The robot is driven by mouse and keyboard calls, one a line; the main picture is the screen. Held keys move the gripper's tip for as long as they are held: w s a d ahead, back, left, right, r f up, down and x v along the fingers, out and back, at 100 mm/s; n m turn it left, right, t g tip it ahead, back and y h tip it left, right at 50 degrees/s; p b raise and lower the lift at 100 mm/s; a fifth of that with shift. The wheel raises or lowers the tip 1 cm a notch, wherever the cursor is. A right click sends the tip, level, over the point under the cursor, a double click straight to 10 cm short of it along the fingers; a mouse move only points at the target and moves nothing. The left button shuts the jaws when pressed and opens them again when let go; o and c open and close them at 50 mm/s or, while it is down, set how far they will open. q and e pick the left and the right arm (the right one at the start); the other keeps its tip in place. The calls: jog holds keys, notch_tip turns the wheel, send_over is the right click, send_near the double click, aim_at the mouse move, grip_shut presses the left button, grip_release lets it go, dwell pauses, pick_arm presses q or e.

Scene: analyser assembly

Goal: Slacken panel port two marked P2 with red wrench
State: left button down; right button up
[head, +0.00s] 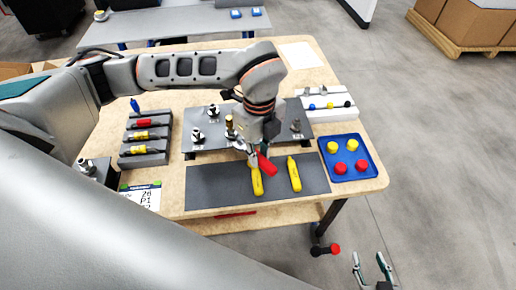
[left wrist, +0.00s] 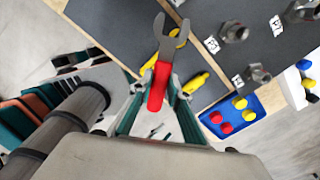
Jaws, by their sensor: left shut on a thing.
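My left gripper (head: 258,152) is shut on the red wrench (head: 267,165), above the dark mat (head: 215,187) at the front edge of the panel (head: 235,143). In the left wrist view the red wrench (left wrist: 159,84) lies between the fingers, with its grey open jaw pointing away from the gripper and apart from the ports. Metal ports (left wrist: 233,33) with small white labels show to the right of it; one label (left wrist: 212,45) seems to read P2, but it is blurred. My right gripper (head: 369,260) is open and empty at the bottom, off the table.
Two yellow tools, one (head: 257,184) near the wrench and one (head: 294,174) to its right, lie on the mat. A blue tray (head: 331,172) with red and yellow caps stands at the right. A grey rack (head: 148,158) with coloured-handled tools stands left.

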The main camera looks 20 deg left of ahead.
pick_arm(q)
jog(key=shift+s+d+r, duration=0.1)
jog(key=shift+s+r, duration=0.05)
jog(key=shift+r, duration=0.1)
notch_tip(320, 180, up, 7)
jog(key=p, duration=0.3)
jog(key=shift+f, duration=0.1)
jog(key=shift+f, duration=0.1)
jog(key=shift+a+f+m, duration=0.15)
jog(key=shift+a+m, duration=0.15)
jog(key=shift+a, duration=0.05)
jog(key=s+a+f+m+b, duration=0.2)
jog(key=a+m, duration=0.3)
jog(key=m, duration=0.1)
jog(key=s+a+f+m+b, duration=0.3)
jog(key=a+m, duration=0.2)
jog(key=a, duration=0.1)
jog(key=shift+s+a+f+m, duration=0.2)
jog(key=shift+f+m, duration=0.1)
jog(key=shift+m, duration=0.1)
